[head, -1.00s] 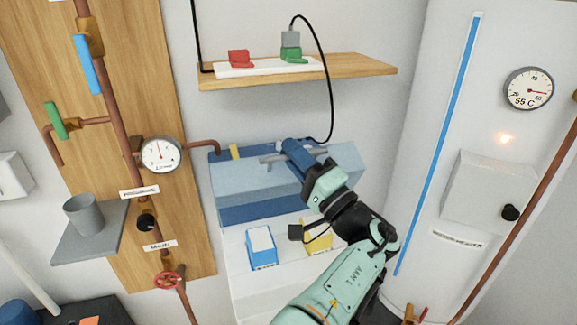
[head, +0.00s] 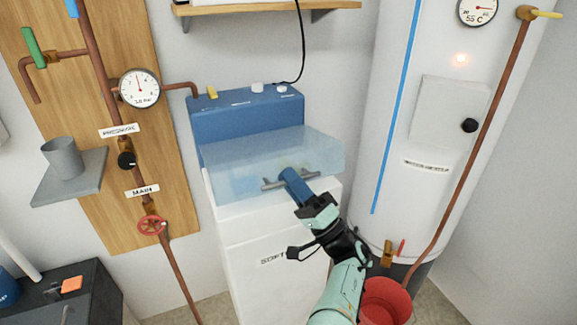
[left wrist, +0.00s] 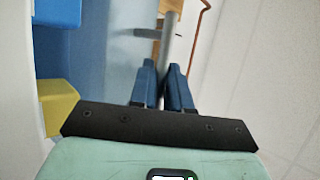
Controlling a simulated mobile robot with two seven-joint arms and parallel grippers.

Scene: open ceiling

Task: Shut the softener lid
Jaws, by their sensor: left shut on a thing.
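The softener (head: 270,250) is a white cabinet with a blue rear housing (head: 245,120). Its translucent pale-blue lid (head: 235,165) lies low across the cabinet top, in front of the housing. I cannot tell whether a gap is left under its front edge. My left gripper (head: 287,173) is shut on the grey bar handle (head: 270,186) at the lid's front. In the left wrist view the handle (left wrist: 168,40) runs between the blue fingers (left wrist: 161,70). A blue box (left wrist: 57,10) and a yellow box (left wrist: 60,107) show there at left. My right gripper is out of view.
A white tank (head: 400,100) stands close on the right, with a red bucket (head: 387,300) at its foot. A pipe board with a gauge (head: 139,88) and red valve wheel (head: 151,226) is on the left. A wooden shelf (head: 240,10) hangs above.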

